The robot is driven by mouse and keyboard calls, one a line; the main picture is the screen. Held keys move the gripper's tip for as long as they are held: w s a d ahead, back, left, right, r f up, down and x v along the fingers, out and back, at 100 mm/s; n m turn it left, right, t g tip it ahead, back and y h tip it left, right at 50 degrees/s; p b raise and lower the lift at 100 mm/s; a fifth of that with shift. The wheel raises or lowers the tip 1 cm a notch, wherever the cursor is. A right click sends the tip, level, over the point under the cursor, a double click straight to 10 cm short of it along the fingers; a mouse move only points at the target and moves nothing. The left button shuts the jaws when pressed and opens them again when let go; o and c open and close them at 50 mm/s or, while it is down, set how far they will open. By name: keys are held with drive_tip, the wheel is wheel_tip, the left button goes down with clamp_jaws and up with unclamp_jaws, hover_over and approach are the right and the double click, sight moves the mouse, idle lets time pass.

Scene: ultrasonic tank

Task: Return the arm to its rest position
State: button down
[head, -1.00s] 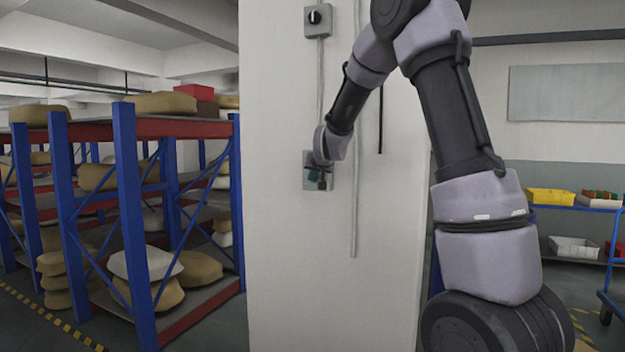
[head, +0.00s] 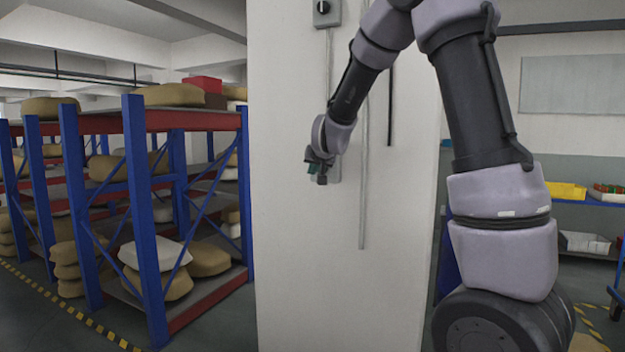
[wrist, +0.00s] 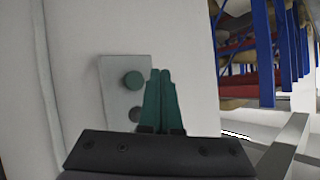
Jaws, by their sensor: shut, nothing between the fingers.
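My gripper (head: 317,172) is at the end of my raised, bent arm, in front of the white pillar (head: 290,240). In the wrist view its two green fingers (wrist: 160,98) are shut together with nothing between them. The fingers overlap the plate's edge in the picture; I cannot tell the gap. In the head view my gripper hides most of this plate.
A grey box with a black knob (head: 323,10) is higher on the pillar, with conduits running down. A blue and red rack (head: 140,200) with sacks stands left. A blue trolley with a yellow bin (head: 566,192) is at the right. Floor between rack and pillar looks clear.

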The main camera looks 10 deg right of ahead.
drive_tip(key=s+d+r+g, duration=0.1)
drive_tip(key=s+d, duration=0.1)
drive_tip(key=s, duration=1)
drive_tip(key=s+d+r+m+g+y, duration=0.1)
drive_tip(key=s+d+g, duration=0.1)
drive_tip(key=s, duration=1.1)
drive_tip(key=s+d+r+g, duration=0.1)
drive_tip(key=s+d+g, duration=0.1)
drive_tip(key=s, duration=1)
drive_tip(key=shift+s+d+r+m+y, duration=0.15)
drive_tip(key=shift+d+r+m+y, duration=0.15)
drive_tip(key=shift+d+m, duration=0.15)
